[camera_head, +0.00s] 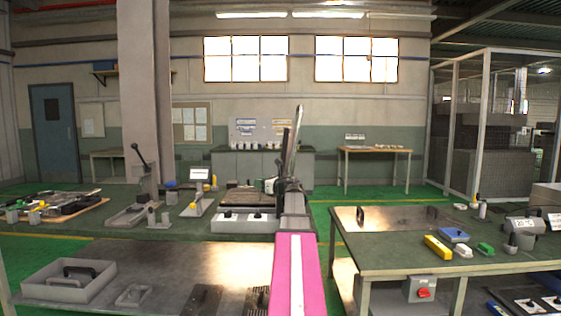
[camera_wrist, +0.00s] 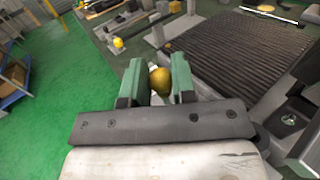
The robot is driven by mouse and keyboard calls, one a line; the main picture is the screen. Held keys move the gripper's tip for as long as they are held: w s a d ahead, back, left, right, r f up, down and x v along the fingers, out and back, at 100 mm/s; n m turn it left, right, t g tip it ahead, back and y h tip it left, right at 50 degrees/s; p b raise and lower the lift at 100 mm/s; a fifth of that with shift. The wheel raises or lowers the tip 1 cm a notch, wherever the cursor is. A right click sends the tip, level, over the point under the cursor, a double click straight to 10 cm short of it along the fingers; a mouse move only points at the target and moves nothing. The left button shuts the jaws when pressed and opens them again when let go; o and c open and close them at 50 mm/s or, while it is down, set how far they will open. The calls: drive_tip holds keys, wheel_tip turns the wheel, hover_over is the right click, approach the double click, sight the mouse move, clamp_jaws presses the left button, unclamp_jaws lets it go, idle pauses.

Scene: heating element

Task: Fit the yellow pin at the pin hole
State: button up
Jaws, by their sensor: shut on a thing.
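In the wrist view the two green fingers of my gripper (camera_wrist: 159,84) are shut on the yellow pin (camera_wrist: 160,80). Its round yellow head shows between the fingers, with a small pale part just beyond it. The pin's lower end is hidden. The held pin is left of a black ribbed plate (camera_wrist: 235,55) on a grey fixture, which in the head view stands on the green bench. I cannot make out the pin hole in either view. In the head view the pin and fingertips cannot be told apart from the arm and fixture parts.
In the wrist view another yellow knob (camera_wrist: 118,42) sits on a fixture farther left. In the head view a lever press (camera_head: 140,190) stands left on the bench, and a grey tray (camera_head: 68,282) lies front left. A yellow block (camera_head: 437,247) is on the right table.

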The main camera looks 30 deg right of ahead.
drive_tip(key=d+r+m+t+h, duration=0.1)
drive_tip(key=d+r+h, duration=0.1)
drive_tip(key=d+r, duration=0.7)
drive_tip(key=shift+s+d+r+m+h, duration=0.3)
drive_tip(key=shift+r+m+h, duration=0.05)
drive_tip(key=shift+m+h, duration=0.05)
drive_tip(key=shift+f, duration=2.9)
drive_tip(key=shift+f, duration=1.7)
drive_tip(key=shift+r, duration=0.15)
drive_tip(key=shift+r, duration=1.25)
drive_tip(key=shift+f, duration=0.5)
